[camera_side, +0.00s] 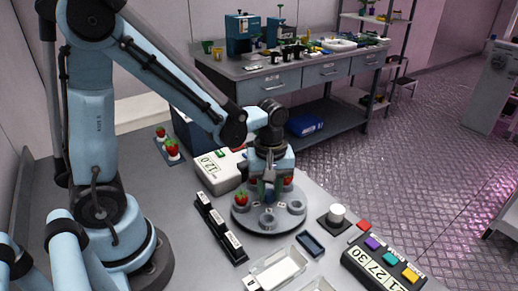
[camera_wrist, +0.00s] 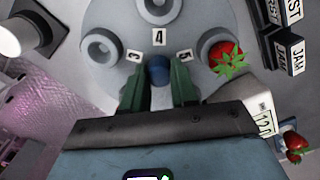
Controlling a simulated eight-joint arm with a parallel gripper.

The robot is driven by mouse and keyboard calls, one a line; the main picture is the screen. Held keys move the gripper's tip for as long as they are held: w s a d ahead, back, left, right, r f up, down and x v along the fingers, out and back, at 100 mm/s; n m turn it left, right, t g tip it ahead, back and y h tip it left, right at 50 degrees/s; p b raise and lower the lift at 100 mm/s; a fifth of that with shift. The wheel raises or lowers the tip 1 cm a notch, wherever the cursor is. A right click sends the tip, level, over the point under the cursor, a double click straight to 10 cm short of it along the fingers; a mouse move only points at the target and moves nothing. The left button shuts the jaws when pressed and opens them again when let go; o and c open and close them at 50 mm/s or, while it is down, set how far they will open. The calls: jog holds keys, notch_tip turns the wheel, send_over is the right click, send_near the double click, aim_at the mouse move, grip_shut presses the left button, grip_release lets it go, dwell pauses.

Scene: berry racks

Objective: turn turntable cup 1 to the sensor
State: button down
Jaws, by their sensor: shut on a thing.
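The grey turntable (camera_side: 262,229) is a round disc with ring-shaped cups near its rim; it fills the upper middle of the wrist view (camera_wrist: 128,18). Labels 3, 4 and 5 show there; label 1 is not visible, so I cannot tell where cup 1 is. A strawberry (camera_wrist: 228,54) sits by label 5, while two other cups look empty. My gripper (camera_side: 269,190) points down over the turntable's middle. Its green fingers (camera_wrist: 159,84) are closed around a blue round knob (camera_wrist: 158,69). My gripper hides the far cups, with red fruit partly showing behind it.
A white box with a 12.0 display (camera_side: 219,171) stands behind left. A row of black labelled blocks (camera_side: 219,228) lies left. A white cylinder on a black base (camera_side: 336,214) stands right. A button panel (camera_side: 383,268) and white tray (camera_side: 277,271) are in front. I cannot tell which is the sensor.

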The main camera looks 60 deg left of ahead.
aim_at(269, 192)
dwell(0.4)
jog(key=c, duration=0.9)
grip_release()
jog(key=shift+o, duration=0.2)
notch_tip(269, 192, up, 12)
jog(key=shift+s, duration=0.1)
jog(key=s+m+t, duration=0.1)
jog(key=m+t, duration=0.1)
jog(key=m, duration=0.2)
jog(key=s+m+t, duration=0.1)
jog(key=m+t, duration=0.1)
jog(key=m, duration=0.2)
jog(key=s+f+m+t, duration=0.1)
jog(key=m+t, duration=0.2)
jog(key=m, duration=0.1)
jog(key=shift+a+m, duration=0.3)
jog(key=shift+a, duration=0.1)
